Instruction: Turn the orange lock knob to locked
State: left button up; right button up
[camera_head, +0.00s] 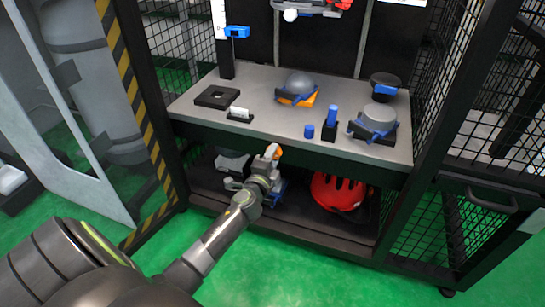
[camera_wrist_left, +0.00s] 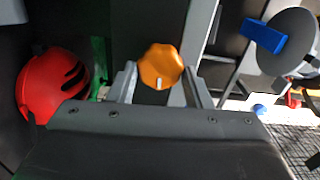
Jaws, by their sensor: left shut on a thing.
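The orange lock knob (camera_wrist_left: 160,64) has a lobed edge and a small white mark, which sits at its lower edge in the left wrist view. My left gripper (camera_wrist_left: 161,82) has one finger on each side of the knob and is shut on it. In the head view the left gripper (camera_head: 269,157) is at the front edge of the bench, and only a bit of the orange knob (camera_head: 279,153) shows past it. The knob's mount and any lock markings are hidden or too small to read. My right gripper is in neither view.
The grey bench top (camera_head: 260,88) holds a grey dome on an orange and blue base (camera_head: 298,88), another domed piece (camera_head: 380,118), blue parts and a black block (camera_head: 216,97). A red helmet (camera_head: 338,190) lies on the shelf below. Mesh panels (camera_head: 505,80) stand right.

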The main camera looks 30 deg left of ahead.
pick_arm(q)
jog(key=shift+m, duration=0.4)
jog(key=shift+f, duration=0.1)
jog(key=o, duration=1)
jog(key=shift+c, duration=0.2)
jog(key=v, duration=1.7)
jog(key=shift+s+d+p, duration=0.15)
jog(key=shift+s+p, duration=0.05)
jog(key=shift+p, duration=0.1)
